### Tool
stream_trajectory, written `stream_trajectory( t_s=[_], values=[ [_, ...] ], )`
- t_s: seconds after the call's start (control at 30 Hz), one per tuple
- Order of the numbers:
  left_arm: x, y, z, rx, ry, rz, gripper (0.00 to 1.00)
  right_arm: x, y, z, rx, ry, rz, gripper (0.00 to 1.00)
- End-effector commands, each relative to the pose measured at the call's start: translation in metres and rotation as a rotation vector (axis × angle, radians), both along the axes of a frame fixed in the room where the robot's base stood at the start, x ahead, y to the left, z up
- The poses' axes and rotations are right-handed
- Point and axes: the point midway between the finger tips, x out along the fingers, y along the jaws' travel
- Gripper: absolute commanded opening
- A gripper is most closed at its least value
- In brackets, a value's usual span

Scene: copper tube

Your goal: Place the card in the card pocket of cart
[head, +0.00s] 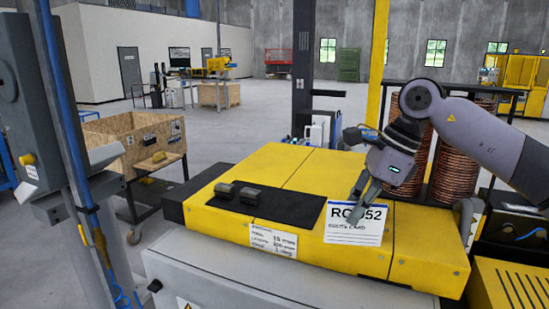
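The card (343,235) is white with a blue band, large print and the words "route card". It is in front of the right part of the yellow machine, its face toward me. My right gripper (358,208) comes down from above over the card's top edge. A finger covers the middle of the printed number, and the gripper looks shut on the card. The cart (159,190) with a plywood box stands at the left on dark legs with wheels. A small pale patch shows on its box side; I cannot tell whether it is the pocket. My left gripper is not in view.
The yellow machine (290,165) fills the middle, with a black plate (285,207) bearing two dark blocks and a white label (273,241) on its front. Copper coils (456,165) stand at the right. A grey post (35,100) rises at the left. Open floor lies behind the cart.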

Motion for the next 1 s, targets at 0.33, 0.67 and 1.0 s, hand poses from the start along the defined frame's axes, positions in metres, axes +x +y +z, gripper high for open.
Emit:
stream_trajectory(
  t_s=[0.33, 0.67, 1.0],
  values=[
    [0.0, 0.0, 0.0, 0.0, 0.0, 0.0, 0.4, -0.03, -0.016, -0.091, 0.003, 0.004, 0.704, 0.0],
    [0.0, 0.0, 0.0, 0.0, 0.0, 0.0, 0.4, -0.079, -0.03, -0.169, 0.005, 0.001, 1.378, 0.0],
    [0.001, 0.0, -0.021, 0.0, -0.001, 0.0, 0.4, -0.112, -0.038, -0.229, 0.005, -0.007, 1.731, 0.0]
  ],
)
